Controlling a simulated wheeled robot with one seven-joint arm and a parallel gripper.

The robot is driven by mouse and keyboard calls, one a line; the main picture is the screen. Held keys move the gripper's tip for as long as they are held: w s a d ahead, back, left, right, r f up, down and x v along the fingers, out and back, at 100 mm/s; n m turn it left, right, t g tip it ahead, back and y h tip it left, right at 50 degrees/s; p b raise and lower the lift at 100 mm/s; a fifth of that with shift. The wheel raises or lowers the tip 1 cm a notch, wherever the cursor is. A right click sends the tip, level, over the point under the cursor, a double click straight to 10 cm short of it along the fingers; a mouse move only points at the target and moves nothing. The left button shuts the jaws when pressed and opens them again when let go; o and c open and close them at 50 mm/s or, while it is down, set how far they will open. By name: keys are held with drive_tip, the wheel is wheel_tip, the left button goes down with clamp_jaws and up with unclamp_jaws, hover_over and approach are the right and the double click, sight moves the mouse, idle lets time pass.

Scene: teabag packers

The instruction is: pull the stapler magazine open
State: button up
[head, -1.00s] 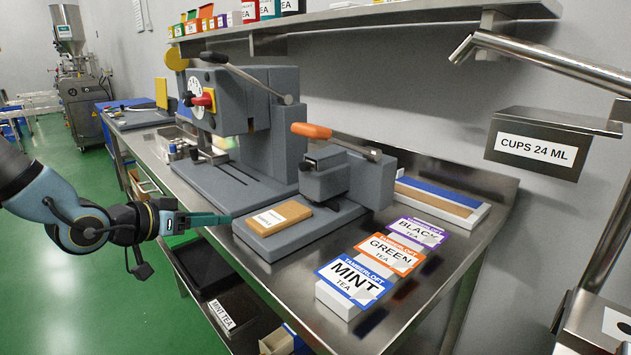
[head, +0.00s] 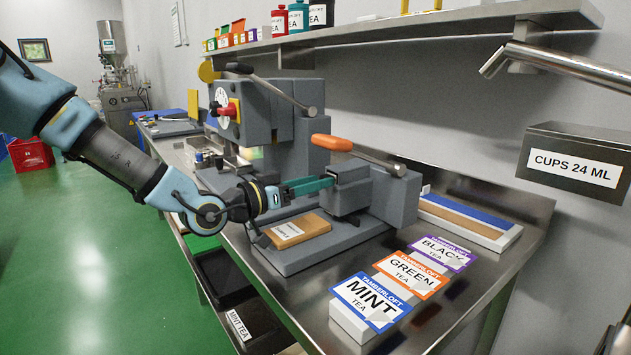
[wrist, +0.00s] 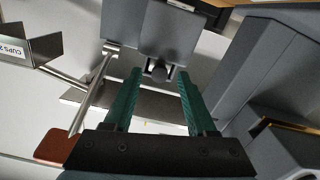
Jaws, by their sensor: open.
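The stapler is a grey bench unit with an orange-handled lever (head: 332,142), a flat base (head: 290,257) and a grey front block (head: 347,199), where the magazine appears to be. My gripper (head: 327,183) reaches in from the left, its teal fingers at the front of this block. In the wrist view my gripper (wrist: 159,73) is open, with one finger on each side of a small dark pull (wrist: 157,72) on the grey block (wrist: 166,32). I cannot tell whether the fingers touch the pull. The magazine shows no visible gap.
A tan sample pack (head: 298,231) lies on the base below my gripper. Mint (head: 366,300), green (head: 410,275) and black (head: 441,252) tea packs stand on the steel bench at right. A larger grey machine (head: 265,130) stands behind. A cups bin (head: 570,167) hangs on the right.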

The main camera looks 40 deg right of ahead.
drive_tip(key=shift+d, duration=0.3)
clamp_jaws()
idle(0.3)
idle(1.0)
